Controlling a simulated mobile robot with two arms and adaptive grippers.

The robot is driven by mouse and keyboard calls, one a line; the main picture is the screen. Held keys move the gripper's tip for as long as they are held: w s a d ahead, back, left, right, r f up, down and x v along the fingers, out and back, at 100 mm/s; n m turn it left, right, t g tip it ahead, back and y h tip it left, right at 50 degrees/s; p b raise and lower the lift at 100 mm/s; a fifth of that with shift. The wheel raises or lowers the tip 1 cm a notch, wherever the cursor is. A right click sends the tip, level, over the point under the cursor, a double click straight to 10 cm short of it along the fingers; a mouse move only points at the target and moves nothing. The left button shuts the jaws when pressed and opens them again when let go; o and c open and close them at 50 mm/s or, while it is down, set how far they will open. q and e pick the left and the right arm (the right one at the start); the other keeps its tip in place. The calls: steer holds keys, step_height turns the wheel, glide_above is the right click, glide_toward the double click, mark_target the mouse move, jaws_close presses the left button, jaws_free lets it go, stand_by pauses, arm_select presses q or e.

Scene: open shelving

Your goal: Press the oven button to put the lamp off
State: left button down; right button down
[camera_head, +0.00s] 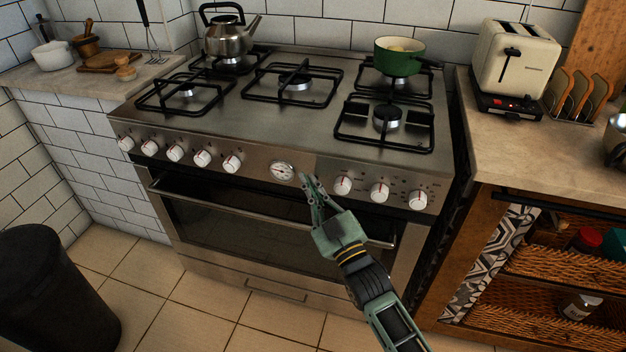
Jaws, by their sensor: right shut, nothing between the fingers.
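The oven (240,222) is a stainless steel range with a gas hob on top. Its front panel has several white knobs with red marks, such as one on the left (203,159) and one on the right (342,185). A round dial (282,171) sits mid-panel. My right gripper (309,182) is shut and empty, its fingertips at the panel between the dial and the right-hand knobs. I cannot tell whether they touch it. The fingers cover part of the panel, and no separate button or lamp can be made out there. My left gripper is not in view.
A steel kettle (226,38) and a green pot (398,60) stand on the hob. The oven door handle (245,207) juts out below the panel. A toaster (513,62) is on the right counter. A dark bin (55,290) stands at left; the floor between is clear.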

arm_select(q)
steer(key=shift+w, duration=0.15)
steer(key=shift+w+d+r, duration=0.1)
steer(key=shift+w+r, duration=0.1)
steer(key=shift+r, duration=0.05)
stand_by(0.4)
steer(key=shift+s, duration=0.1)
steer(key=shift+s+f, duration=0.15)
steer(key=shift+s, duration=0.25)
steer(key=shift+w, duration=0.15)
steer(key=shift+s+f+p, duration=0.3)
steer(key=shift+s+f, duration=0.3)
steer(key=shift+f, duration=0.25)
